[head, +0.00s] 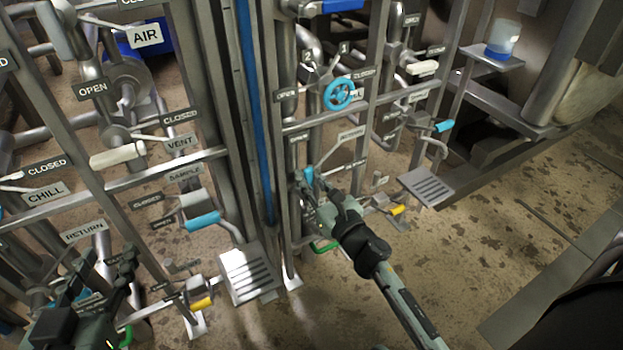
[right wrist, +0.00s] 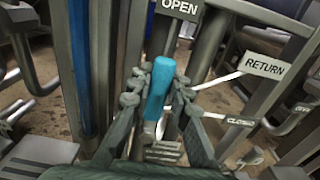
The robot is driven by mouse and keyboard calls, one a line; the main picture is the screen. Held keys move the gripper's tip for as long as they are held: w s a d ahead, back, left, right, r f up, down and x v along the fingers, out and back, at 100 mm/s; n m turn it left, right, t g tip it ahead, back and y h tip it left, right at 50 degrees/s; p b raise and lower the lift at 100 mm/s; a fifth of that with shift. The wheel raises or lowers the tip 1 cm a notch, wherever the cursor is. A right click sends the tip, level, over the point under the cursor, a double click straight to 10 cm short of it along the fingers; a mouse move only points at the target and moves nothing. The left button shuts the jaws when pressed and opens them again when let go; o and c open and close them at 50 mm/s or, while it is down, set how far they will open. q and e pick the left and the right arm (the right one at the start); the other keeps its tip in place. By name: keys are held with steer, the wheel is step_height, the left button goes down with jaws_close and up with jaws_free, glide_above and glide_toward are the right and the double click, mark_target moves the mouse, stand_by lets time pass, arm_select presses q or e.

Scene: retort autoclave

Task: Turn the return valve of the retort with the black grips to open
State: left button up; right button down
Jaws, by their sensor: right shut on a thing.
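In the right wrist view, a blue lever grip (right wrist: 159,88) stands between the fingers of my right gripper (right wrist: 158,85), which is shut on it. An OPEN label (right wrist: 180,8) is above the grip. A RETURN sign (right wrist: 265,67) and a CLOSED label (right wrist: 240,121) are to its right. In the head view, the blue grip (head: 308,174) shows at the fingertips of my right gripper (head: 319,190), low on the right-hand frame. I see no black grip on this lever. My left gripper (head: 103,272) is at the lower left, below another RETURN sign (head: 84,232); its jaw state is unclear.
A blue handwheel (head: 340,94) is above my right gripper. Steel posts and pipes stand close around it. A slotted steel plate (head: 427,187) and a yellow grip (head: 397,210) are to the right. Another slotted plate (head: 250,275) lies between my arms. The floor at right is open.

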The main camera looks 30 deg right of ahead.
steer(key=shift+a+r, duration=0.1)
steer(key=shift+r, duration=0.05)
steer(key=c, duration=1.4)
jaws_free()
steer(key=shift+s, duration=0.2)
steer(key=s, duration=1.1)
steer(key=shift+s+d, duration=0.25)
steer(key=shift+s, duration=0.05)
